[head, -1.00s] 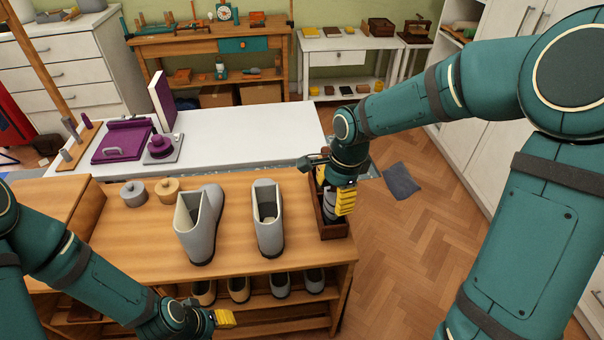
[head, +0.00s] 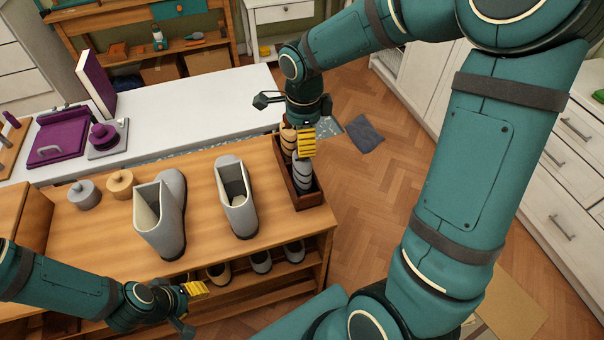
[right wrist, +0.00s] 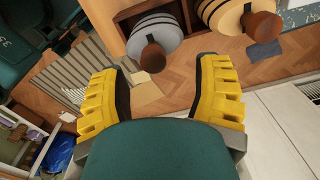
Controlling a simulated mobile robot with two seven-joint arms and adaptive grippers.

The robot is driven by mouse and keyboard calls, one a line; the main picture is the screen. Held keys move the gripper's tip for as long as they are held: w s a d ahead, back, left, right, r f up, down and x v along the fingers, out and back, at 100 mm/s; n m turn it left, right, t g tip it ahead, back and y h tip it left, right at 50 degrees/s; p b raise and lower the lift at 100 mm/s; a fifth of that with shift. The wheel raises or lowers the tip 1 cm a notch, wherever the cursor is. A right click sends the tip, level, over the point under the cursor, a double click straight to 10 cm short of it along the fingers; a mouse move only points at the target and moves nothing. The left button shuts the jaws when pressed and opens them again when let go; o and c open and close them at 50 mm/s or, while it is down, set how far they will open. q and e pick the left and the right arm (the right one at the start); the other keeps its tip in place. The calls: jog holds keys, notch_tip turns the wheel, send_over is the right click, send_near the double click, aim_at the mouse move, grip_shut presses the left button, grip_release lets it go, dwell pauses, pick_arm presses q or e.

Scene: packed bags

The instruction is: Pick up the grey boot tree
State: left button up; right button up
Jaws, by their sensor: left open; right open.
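The grey boot tree (head: 302,172) stands in a dark wooden box (head: 308,200) at the right end of the bench. It is partly hidden behind my right gripper (head: 306,142) in the head view. In the right wrist view the grey boot tree (right wrist: 155,28) has dark bands and a brown knob, and lies beyond the fingertips. My right gripper (right wrist: 160,92) is open and empty, its yellow fingers apart, with no contact visible. A tan boot tree (head: 288,140) is beside the grey one. My left gripper (head: 194,292) is open and empty at the bench's front.
Two grey boots (head: 168,225) (head: 240,205) stand on the wooden bench (head: 100,235). Several shoes (head: 262,262) sit on the shelf below. A white table (head: 190,115) lies behind.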

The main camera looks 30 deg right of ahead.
aim_at(302, 169)
jog(key=f, duration=0.2)
jog(key=f+b, duration=0.1)
jog(key=f, duration=0.2)
jog(key=shift+s+a+f, duration=0.15)
jog(key=shift+s+a, duration=0.05)
grip_shut()
